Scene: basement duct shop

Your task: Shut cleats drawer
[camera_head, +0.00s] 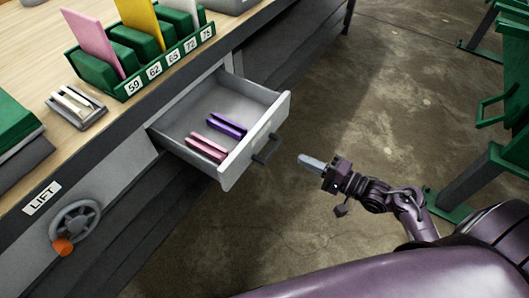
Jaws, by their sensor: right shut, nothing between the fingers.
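The cleats drawer (222,169) is pulled out from the front of the workbench in the head view. It is grey with a dark handle (267,148) on its front panel. A purple cleat (226,126) and a pink cleat (205,148) lie inside it. My right gripper (307,160) is shut and empty. It appears just to the right of the drawer handle, with a visible gap between them. My left gripper does not show.
The workbench (25,75) carries a green numbered rack (128,90) with coloured cards and a small tray (75,106). A handwheel (75,222) with an orange knob sits on its front near the LIFT label (42,198). Green metal frames (490,160) stand at right. Bare concrete floor lies between.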

